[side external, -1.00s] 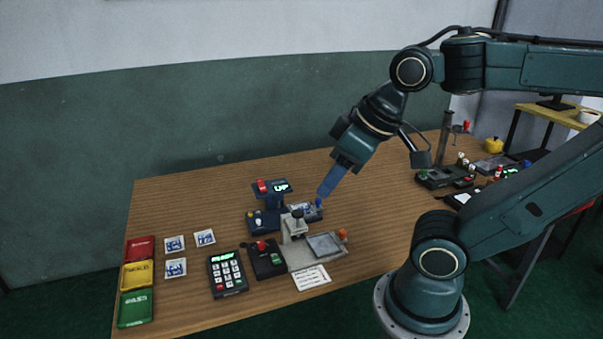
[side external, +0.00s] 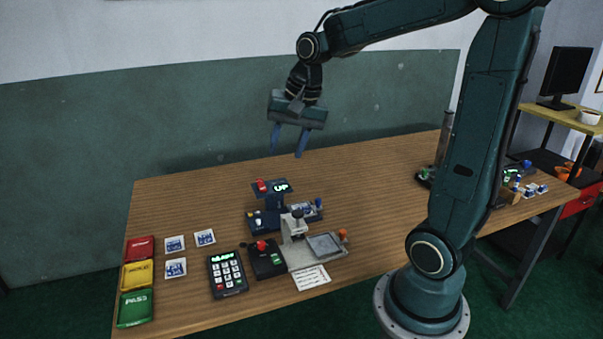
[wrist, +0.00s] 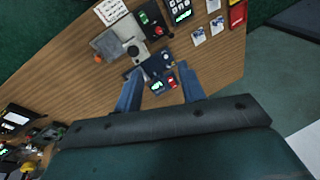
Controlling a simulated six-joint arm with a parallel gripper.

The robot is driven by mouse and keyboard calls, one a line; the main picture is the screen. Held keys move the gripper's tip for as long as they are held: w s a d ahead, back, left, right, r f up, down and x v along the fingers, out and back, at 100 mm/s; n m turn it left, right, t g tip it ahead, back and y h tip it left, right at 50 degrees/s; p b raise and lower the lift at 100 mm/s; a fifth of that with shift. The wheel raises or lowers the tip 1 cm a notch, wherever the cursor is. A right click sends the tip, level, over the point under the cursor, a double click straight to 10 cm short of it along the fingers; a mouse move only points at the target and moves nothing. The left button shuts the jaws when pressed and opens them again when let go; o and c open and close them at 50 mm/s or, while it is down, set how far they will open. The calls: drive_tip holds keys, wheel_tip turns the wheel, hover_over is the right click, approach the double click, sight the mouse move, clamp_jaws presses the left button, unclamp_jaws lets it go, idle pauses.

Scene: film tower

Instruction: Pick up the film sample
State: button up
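Three small square cards with blue-and-white print, which look like film samples, lie flat on the left of the table in the side view: one at the back left (side external: 175,243), one at the back right (side external: 205,237) and one nearer the front (side external: 176,267). They also show at the upper right of the wrist view, one of them clearly (wrist: 198,37). My gripper (side external: 287,156) hangs high above the back of the table, fingers apart and empty. In the wrist view, my gripper (wrist: 158,76) has its fingers spread on either side of the device with the green display.
Red (side external: 140,248), yellow (side external: 137,274) and green (side external: 135,308) trays line the left edge. A keypad (side external: 228,273), a black button box (side external: 265,258), a grey stand with a plate (side external: 325,245) and the "UP" device (side external: 271,190) fill the middle. The table's back is clear.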

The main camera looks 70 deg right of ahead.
drive_tip(key=w+d+f+m, duration=0.4)
drive_tip(key=d+f+m, duration=0.3)
drive_tip(key=d, duration=0.5)
drive_tip(key=m+y, duration=0.2)
drive_tip(key=m, duration=0.6)
approach(305, 207)
drive_tip(key=shift+g, duration=0.4)
drive_tip(key=shift+w+x, duration=0.15)
drive_tip(key=shift+x, duration=0.85)
drive_tip(key=shift+w+x, duration=0.15)
drive_tip(key=shift+x, duration=0.85)
drive_tip(key=shift+x, duration=2.5)
drive_tip(key=shift+a, duration=0.1)
clamp_jaws()
